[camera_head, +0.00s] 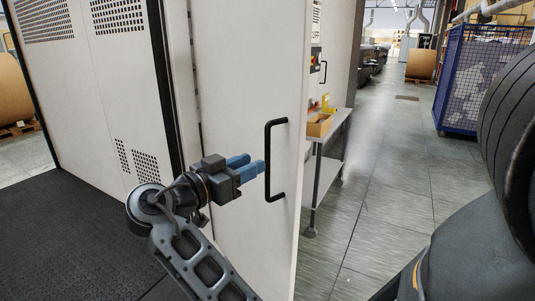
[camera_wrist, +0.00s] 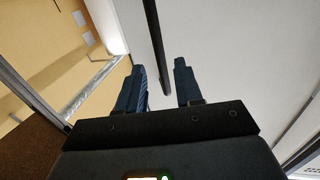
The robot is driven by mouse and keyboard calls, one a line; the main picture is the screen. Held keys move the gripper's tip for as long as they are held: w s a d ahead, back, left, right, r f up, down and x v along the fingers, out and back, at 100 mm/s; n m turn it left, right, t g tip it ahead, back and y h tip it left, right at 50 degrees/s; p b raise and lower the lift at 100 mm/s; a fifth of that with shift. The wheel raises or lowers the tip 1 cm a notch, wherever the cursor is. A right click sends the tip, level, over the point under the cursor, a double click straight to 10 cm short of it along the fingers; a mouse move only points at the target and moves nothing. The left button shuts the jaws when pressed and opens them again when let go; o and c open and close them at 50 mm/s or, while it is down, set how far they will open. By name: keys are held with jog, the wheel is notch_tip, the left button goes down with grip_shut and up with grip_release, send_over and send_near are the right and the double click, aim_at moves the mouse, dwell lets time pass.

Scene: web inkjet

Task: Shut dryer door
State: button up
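The dryer door (camera_head: 235,100) is a tall white panel, standing out at an angle from the cabinet, with its free edge to the right. Its black U-shaped handle (camera_head: 268,170) is upright near that edge. My gripper (camera_head: 256,166) has blue fingers and is just left of the handle, pointing at it. In the wrist view my gripper (camera_wrist: 158,78) is open, its fingers apart. The handle bar (camera_wrist: 154,40) runs between the finger lines there, over the pale door face (camera_wrist: 225,50). I see no grip on the bar; contact is unclear.
The white cabinet (camera_head: 115,70) with vent holes is at the left, over a dark mat (camera_head: 75,225). A small table (camera_head: 335,135) with a yellow-orange box (camera_head: 319,125) stands behind the door. A blue cage cart (camera_head: 475,80) is at right. The grey aisle floor (camera_head: 385,180) is clear.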

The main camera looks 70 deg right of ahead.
jog(key=p+x, duration=0.1)
jog(key=x, duration=0.5)
jog(key=shift+d+p, duration=0.25)
jog(key=shift+p, duration=0.05)
jog(key=shift+s, duration=0.15)
jog(key=shift+c, duration=0.3)
grip_shut()
